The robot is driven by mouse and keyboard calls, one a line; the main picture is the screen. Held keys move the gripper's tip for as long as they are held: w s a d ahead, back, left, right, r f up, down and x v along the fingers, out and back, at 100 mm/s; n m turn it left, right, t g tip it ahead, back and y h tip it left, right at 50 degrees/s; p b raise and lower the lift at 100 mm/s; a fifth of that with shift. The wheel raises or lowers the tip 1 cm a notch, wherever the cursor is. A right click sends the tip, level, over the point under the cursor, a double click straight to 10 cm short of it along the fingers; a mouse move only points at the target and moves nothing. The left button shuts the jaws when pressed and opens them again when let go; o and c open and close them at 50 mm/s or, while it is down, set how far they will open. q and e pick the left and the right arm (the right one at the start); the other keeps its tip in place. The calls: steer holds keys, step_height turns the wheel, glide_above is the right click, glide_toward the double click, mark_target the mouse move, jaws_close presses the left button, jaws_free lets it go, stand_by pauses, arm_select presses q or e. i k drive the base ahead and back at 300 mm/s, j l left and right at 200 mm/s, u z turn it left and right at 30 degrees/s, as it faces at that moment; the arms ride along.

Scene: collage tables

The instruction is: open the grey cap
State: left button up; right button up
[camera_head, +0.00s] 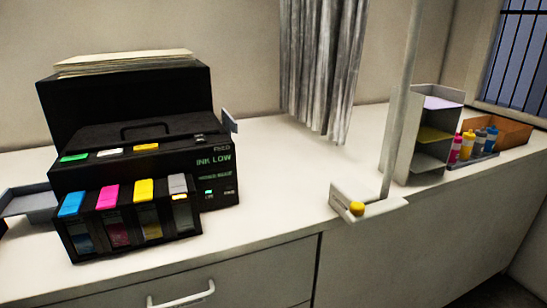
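The grey cap (178,184) sits at the right end of a row of coloured caps on the ink tank block at the front of a black printer (125,140). It appears to lie down over the top of its tank (183,216), with a small yellow mark at its lower edge. To its left are a yellow cap (144,190), a magenta cap (108,196) and a cyan cap (71,203). The printer's display reads "INK LOW". Neither of my grippers is in view, and nothing covers the grey cap.
A white pole on a base with a yellow knob (357,208) stands at the counter's front edge. A shelf rack (425,135), several coloured bottles (467,146) and an orange-brown box (505,131) stand at the right. The counter (285,200) between printer and pole is clear.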

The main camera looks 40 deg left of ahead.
mark_target(177, 182)
steer(key=u, duration=1.8)
